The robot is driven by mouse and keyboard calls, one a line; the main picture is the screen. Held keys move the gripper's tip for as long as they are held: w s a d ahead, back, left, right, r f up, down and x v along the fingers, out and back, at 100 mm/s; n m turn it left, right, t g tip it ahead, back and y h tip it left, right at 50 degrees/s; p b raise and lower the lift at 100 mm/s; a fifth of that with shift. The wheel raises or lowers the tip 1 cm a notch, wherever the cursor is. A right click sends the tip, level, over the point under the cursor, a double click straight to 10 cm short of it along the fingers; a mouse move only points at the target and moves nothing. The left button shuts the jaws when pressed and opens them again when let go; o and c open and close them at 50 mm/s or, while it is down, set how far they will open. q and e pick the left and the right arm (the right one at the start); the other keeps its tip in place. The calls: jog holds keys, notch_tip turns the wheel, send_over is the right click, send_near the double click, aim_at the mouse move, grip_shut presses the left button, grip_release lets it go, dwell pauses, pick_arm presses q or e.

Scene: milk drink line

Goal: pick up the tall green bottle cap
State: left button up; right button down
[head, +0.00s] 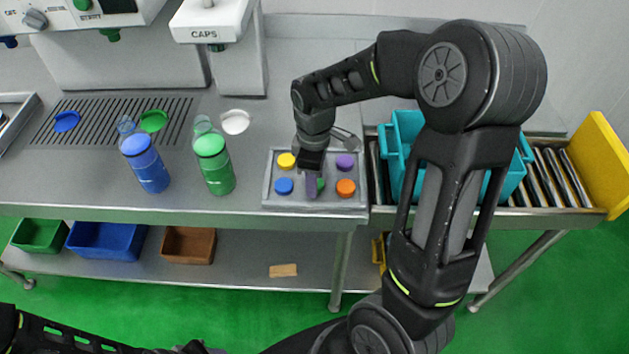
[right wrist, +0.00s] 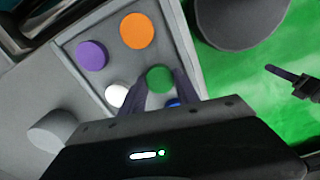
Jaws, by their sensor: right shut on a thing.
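The green cap (head: 320,184) is in the front row of the grey cap tray (head: 324,204), between the blue and orange caps, partly hidden by my gripper. My right gripper (head: 312,186) points down over the tray and is shut on the green cap. The right wrist view shows this cap (right wrist: 160,79) between the fingertips; I cannot tell whether it is clear of the tray. The tall green bottle (head: 214,160) stands upright to the left of the tray. My left gripper is only partly seen at the right of the right wrist view (right wrist: 284,77); its opening is unclear.
Blue (head: 284,186), yellow (head: 286,161), purple (head: 345,162) and orange (head: 346,188) caps surround the grip, with a white cap (right wrist: 116,95) close by. A blue bottle (head: 147,162) stands at left. A teal crate (head: 400,134) sits on rollers at right.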

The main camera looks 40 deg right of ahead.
notch_tip(320, 180, up, 9)
jog(key=shift+r+b, duration=0.15)
jog(key=shift+b, duration=0.25)
dwell(0.4)
